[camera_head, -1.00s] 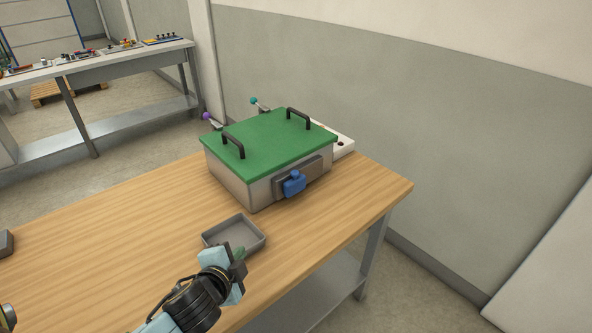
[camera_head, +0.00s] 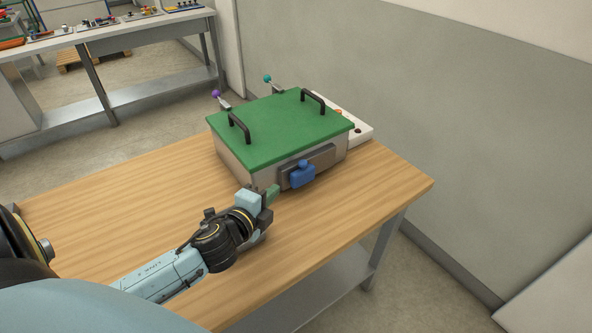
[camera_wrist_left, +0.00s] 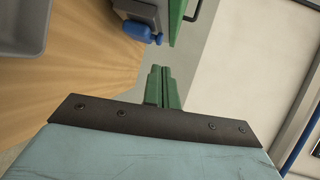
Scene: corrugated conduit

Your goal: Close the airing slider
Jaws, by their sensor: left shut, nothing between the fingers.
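The blue airing slider (camera_head: 302,176) sits on a dark grey plate (camera_head: 323,160) on the front wall of the box (camera_head: 236,168). It is a little left of the plate's middle, and in the left wrist view it shows (camera_wrist_left: 138,31) near the top. The box has a green lid (camera_head: 278,128) with two black handles. My left gripper (camera_head: 274,191) has green fingers, shut and empty, close in front of the plate's left end and left of the slider. In the left wrist view its fingers (camera_wrist_left: 160,72) point towards the box. I cannot tell any contact. My right gripper is not in view.
A grey tray (camera_wrist_left: 18,28) shows in the left wrist view; my arm hides it in the head view. Purple-knobbed (camera_head: 216,95) and teal-knobbed (camera_head: 267,79) levers stand behind the box.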

